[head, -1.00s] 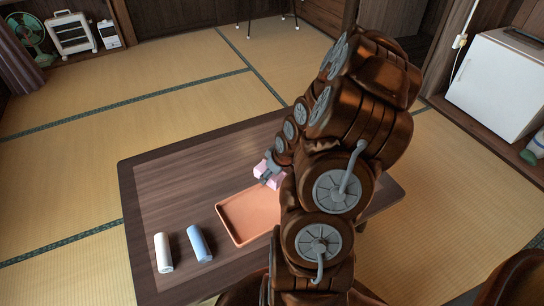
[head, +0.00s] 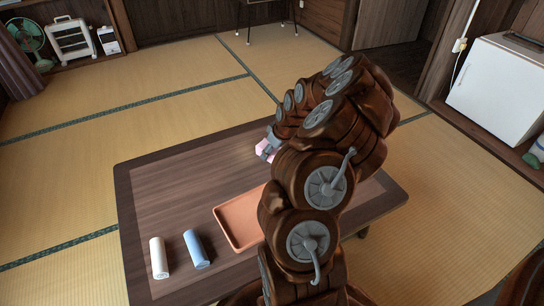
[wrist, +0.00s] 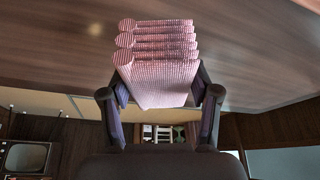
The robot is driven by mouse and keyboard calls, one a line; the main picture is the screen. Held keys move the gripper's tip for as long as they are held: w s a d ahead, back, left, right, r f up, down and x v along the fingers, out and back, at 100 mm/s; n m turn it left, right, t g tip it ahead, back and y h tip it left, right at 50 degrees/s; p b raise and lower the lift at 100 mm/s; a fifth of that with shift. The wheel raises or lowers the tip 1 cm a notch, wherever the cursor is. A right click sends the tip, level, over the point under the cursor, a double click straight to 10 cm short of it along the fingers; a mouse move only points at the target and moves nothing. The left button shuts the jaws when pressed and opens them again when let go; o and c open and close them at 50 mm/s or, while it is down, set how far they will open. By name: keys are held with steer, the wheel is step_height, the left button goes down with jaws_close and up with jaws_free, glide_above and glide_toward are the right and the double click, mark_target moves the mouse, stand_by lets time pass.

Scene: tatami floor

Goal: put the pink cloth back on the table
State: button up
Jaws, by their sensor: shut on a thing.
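The pink cloth (wrist: 158,75) is a folded, layered bundle with a ribbed texture. My gripper (wrist: 160,100) is shut on it, with a dark finger on each side in the wrist view. In the head view the cloth (head: 264,147) shows as a small pink patch at my gripper (head: 268,150), partly hidden by my arm. It is over the far part of the dark wooden table (head: 170,190). The tabletop also shows close to the cloth in the wrist view (wrist: 250,50). I cannot tell whether the cloth touches it.
An orange tray (head: 222,213) lies on the table, its right part hidden by my arm. A white roll (head: 159,258) and a blue roll (head: 197,249) lie at the near left. The table's left and far-left surface is clear. A white fridge (head: 505,85) stands at the right.

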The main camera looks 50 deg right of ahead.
steer(key=shift+w+d+f, duration=0.1)
steer(key=shift+w+d, duration=0.4)
steer(key=shift+f+b, duration=1)
steer(key=shift+f, duration=0.75)
steer(key=shift+f, duration=0.1)
steer(key=o, duration=1.1)
